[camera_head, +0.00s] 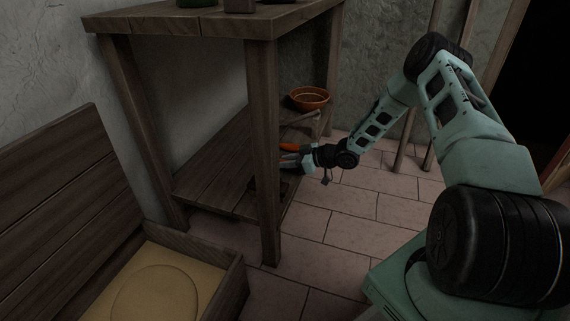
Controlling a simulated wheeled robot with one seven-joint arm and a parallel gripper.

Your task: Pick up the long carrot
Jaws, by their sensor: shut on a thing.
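The long carrot (288,147) shows as a small orange piece at the lower shelf of the wooden table, just right of the table's front leg. My gripper (286,157) reaches in from the right over the shelf edge and is shut on the carrot. Part of the carrot is hidden behind the table leg and the gripper fingers. I cannot tell whether the carrot still touches the shelf.
A wooden table (190,22) stands over the lower shelf (215,160); its front leg (262,150) is close to my gripper. An orange-brown bowl (309,98) sits at the shelf's back. An open wooden chest (238,285) is at lower left. Tiled floor (345,215) is clear.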

